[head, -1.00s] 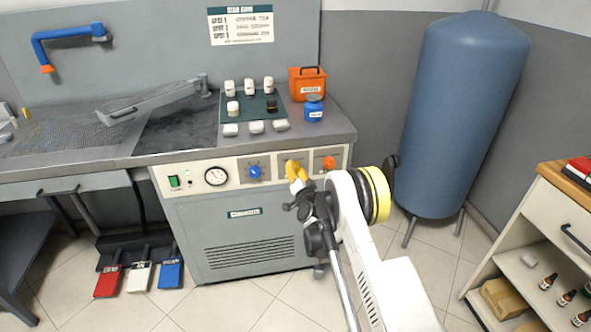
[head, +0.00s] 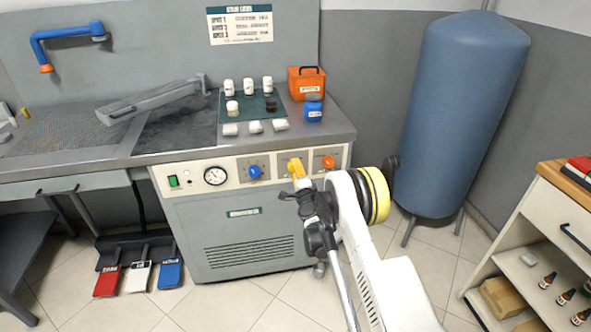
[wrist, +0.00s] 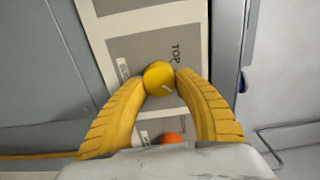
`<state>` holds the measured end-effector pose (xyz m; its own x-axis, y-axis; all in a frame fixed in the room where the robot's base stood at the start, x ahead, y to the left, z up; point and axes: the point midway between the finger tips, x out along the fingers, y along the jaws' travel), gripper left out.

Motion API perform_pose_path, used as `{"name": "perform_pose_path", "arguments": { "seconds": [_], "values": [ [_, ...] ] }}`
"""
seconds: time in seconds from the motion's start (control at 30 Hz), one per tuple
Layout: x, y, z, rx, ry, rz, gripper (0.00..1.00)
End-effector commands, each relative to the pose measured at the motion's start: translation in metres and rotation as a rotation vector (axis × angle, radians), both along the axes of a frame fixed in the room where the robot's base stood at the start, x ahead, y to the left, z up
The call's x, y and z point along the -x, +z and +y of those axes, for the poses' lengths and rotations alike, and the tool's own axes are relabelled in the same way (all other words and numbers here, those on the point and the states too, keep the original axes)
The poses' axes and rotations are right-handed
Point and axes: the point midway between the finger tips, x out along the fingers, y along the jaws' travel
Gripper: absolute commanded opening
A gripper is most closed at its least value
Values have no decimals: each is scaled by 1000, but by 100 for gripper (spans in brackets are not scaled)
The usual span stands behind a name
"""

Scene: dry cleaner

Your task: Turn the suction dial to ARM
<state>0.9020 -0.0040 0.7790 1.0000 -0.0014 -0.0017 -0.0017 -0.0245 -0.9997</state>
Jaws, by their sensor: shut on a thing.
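The panel on the front of the grey machine carries a blue dial (head: 255,172), a yellow dial and an orange dial (head: 328,162) in a row. My gripper (head: 298,170) reaches the middle dial and hides most of it in the head view. In the wrist view, the yellow fingers are closed on either side of the round yellow dial (wrist: 159,77), touching it. A small pale mark shows on its face, towards the lower right. The word TOP stands beside it; another label at its left is partly hidden. I cannot read ARM anywhere. The orange dial (wrist: 172,138) shows between the fingers.
A gauge (head: 214,176) and a green switch (head: 173,181) sit left on the panel. The worktop above holds small white bottles, an orange box (head: 307,84) and a blue jar (head: 313,110). A blue tank (head: 462,110) stands right; pedals lie on the floor at left.

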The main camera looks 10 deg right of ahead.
Motion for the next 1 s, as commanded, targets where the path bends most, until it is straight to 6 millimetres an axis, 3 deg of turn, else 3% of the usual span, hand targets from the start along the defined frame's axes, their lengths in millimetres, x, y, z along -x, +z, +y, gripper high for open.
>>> {"name": "perform_pose_path", "arguments": {
  "seconds": [0.6,0.63,0.7,1.0],
  "values": [
    [-1,0,0,-41,0,0,7],
    [-1,0,0,-41,0,0,43],
    [0,0,0,-41,0,0,60],
    [1,0,0,-40,0,0,60]
  ]
}}
